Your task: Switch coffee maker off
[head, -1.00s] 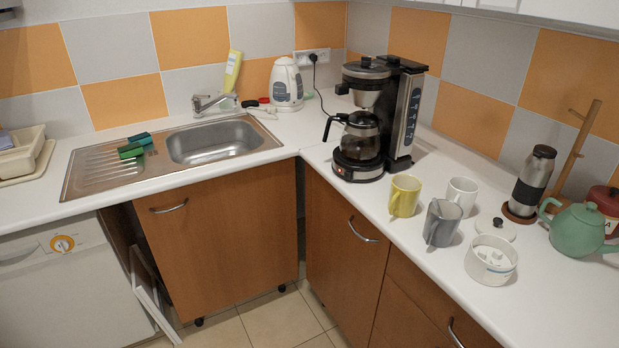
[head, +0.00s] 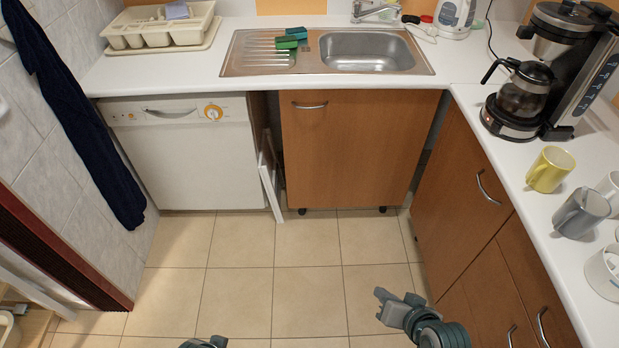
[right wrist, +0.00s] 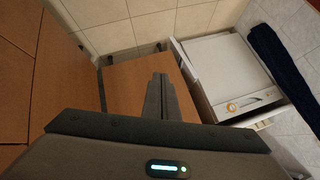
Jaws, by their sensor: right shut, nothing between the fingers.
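The coffee maker (head: 530,85), black and silver with a glass carafe (head: 525,92) on its round base, stands on the right counter near the corner. A small reddish spot shows low on its base, too small to read. My right gripper (head: 384,303) is low over the floor, in front of the right cabinets and well apart from the coffee maker. In the right wrist view its fingers (right wrist: 158,85) are together and empty. My left arm shows only as a small piece at the bottom edge; its fingers are not visible. The coffee maker is not in the right wrist view.
A yellow mug (head: 550,169) and a grey mug (head: 581,212) stand on the right counter (head: 520,180) in front of the coffee maker. A panel (head: 270,180) leans beside the dishwasher (head: 185,150). The tiled floor (head: 240,270) in the middle is clear.

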